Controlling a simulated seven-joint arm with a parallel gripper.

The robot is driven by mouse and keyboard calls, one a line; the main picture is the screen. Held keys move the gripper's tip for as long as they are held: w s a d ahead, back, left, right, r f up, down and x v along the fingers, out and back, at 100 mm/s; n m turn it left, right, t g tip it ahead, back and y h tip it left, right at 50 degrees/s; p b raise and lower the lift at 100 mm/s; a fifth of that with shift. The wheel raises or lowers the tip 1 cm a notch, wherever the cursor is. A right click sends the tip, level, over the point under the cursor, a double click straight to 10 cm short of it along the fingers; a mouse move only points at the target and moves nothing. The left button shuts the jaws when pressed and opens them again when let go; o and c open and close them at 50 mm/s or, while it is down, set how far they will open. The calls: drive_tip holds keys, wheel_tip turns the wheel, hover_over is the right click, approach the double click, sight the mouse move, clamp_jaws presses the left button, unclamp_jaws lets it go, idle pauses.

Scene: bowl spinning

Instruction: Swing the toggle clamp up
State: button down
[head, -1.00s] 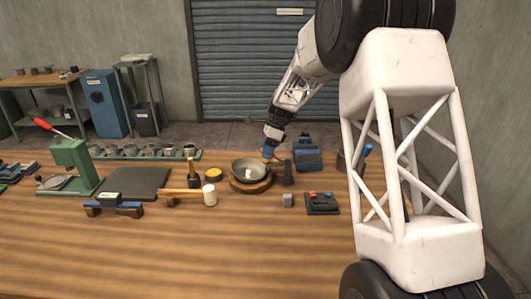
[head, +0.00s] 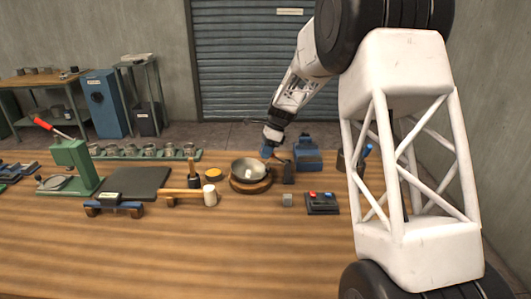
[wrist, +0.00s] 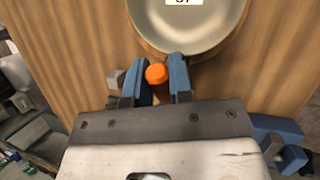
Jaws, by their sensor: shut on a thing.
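The toggle clamp (head: 288,174) is a small dark upright at the right edge of the round wooden base, beside the metal bowl (head: 240,172). My gripper (head: 268,153) is just behind the bowl, at the clamp's upper end. In the wrist view, my gripper's blue fingers (wrist: 160,78) are shut around an orange knob (wrist: 156,74), which appears to be the clamp's handle end. The bowl (wrist: 190,22) lies just beyond the fingertips, with a white numbered tag in it. The rest of the clamp is hidden in the wrist view.
A control box with red and blue buttons (head: 322,204) and a small grey block (head: 287,200) stand in front. A blue device (head: 307,158) stands at right. The front tabletop is clear.

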drive_tip(key=shift+d+r, duration=0.15)
drive_tip(key=shift+d+r+y, duration=0.6)
drive_tip(key=shift+r+y, duration=0.05)
drive_tip(key=shift+y, duration=0.35)
drive_tip(key=d+y, duration=0.1)
drive_tip(key=d+r+y, duration=0.1)
drive_tip(key=y, duration=0.1)
drive_tip(key=shift+d+r+n, duration=0.15)
drive_tip(key=shift+r+n, duration=0.15)
drive_tip(key=shift+n, duration=0.1)
drive_tip(key=d+y, duration=0.1)
drive_tip(key=y, duration=0.1)
drive_tip(key=d+r+y, duration=0.1)
drive_tip(key=shift+d+n+g+y, duration=0.3)
drive_tip(key=shift+d+g+y, duration=0.1)
drive_tip(key=d+y, duration=0.2)
drive_tip(key=shift+d+y, duration=0.1)
drive_tip(key=shift+y, duration=0.2)
drive_tip(key=shift+d+f+n+g+y, duration=0.15)
drive_tip(key=shift+d+n+g+y, duration=0.45)
drive_tip(key=shift+d+y, duration=0.75)
drive_tip(key=shift+a, duration=0.15)
drive_tip(key=c, duration=1)
unclamp_jaws()
